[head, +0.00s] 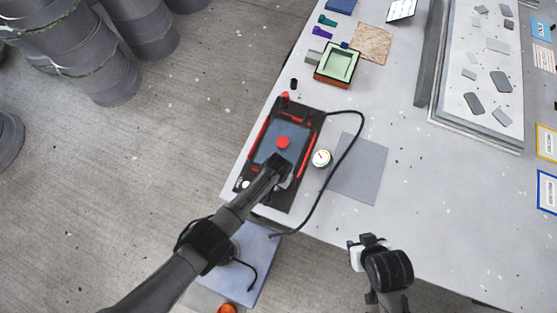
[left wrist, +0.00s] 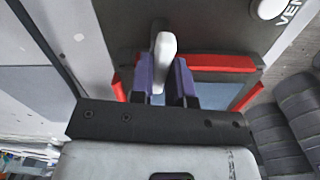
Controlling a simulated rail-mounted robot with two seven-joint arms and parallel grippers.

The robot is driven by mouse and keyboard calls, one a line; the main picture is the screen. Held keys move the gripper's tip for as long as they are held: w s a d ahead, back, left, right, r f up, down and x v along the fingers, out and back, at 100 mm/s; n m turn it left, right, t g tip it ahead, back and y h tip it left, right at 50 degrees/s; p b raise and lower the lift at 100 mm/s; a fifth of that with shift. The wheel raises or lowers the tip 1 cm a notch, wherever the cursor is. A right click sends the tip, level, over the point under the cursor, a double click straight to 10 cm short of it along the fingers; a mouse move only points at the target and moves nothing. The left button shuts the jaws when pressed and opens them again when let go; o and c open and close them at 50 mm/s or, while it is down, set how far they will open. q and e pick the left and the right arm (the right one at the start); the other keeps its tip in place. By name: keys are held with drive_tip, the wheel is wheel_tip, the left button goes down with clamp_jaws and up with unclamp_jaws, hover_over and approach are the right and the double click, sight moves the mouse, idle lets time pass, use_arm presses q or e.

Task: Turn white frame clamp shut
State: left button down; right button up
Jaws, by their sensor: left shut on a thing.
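The black frame (head: 312,124) with red strips and a blue-grey panel (head: 292,137) lies near the table's left edge. In the left wrist view, the white clamp handle (left wrist: 164,58) stands between the blue-purple fingers of my left gripper (left wrist: 163,85), which is shut on it. The same frame's red bars (left wrist: 210,65) show behind the fingers. In the head view, my left gripper (head: 281,163) reaches over the frame's near part and hides the clamp. My right gripper (head: 357,250) hangs by the table's front edge, away from the frame; its finger opening is unclear.
A black hose (head: 352,150) curves from the frame past a round gauge (head: 321,158) and a grey sheet (head: 360,170). A green mould (head: 338,65) stands farther back. A white knob (left wrist: 268,8) marked "VEN" lies near the fingers. The table's front right is clear.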

use_arm(q)
drive_tip(key=shift+n, duration=0.8)
drive_tip(key=c, duration=1.1)
unclamp_jaws()
drive_tip(key=shift+r+p, duration=0.1)
drive_tip(key=shift+p, duration=0.2)
drive_tip(key=shift+r, duration=0.25)
drive_tip(key=shift+r+p, duration=1.05)
drive_tip(key=shift+r, duration=5.55)
